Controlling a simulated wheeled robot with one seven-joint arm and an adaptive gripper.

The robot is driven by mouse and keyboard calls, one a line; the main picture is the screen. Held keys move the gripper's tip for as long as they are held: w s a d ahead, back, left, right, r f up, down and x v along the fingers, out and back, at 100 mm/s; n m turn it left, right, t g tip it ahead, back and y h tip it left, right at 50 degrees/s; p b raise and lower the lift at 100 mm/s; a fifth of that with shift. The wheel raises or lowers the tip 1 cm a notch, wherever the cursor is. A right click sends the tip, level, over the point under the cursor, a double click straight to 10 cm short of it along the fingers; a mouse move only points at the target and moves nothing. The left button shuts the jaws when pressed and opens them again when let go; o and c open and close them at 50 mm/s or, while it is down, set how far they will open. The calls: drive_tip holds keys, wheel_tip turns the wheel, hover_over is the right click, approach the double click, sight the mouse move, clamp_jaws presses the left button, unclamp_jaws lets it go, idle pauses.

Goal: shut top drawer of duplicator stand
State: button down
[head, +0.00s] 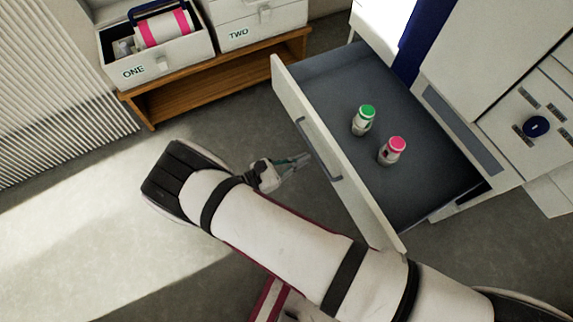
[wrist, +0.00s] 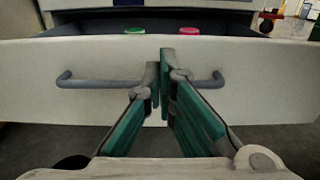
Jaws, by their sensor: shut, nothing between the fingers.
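The top drawer (head: 335,185) of the duplicator stand (head: 460,120) is pulled out, showing its grey inside. A bottle with a green cap (head: 364,120) and a bottle with a pink cap (head: 392,151) stand upright in it. The drawer front is pale, with a grey bar handle (head: 318,150). My gripper (head: 300,160) is shut and empty in front of the drawer front. In the wrist view my fingertips (wrist: 163,62) point at the middle of the drawer front (wrist: 270,75), over the handle (wrist: 100,83). I cannot tell whether they touch it.
A low wooden bench (head: 200,85) at the upper left carries a box marked ONE (head: 165,65) and a box marked TWO (head: 262,30). A ribbed white panel (head: 50,90) stands at the left. The floor between bench and drawer is clear.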

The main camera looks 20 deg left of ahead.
sight(329, 147)
drive_tip(key=b+x, duration=0.1)
drive_tip(key=x, duration=0.5)
drive_tip(key=shift+w, duration=0.15)
drive_tip(key=shift+d, duration=0.1)
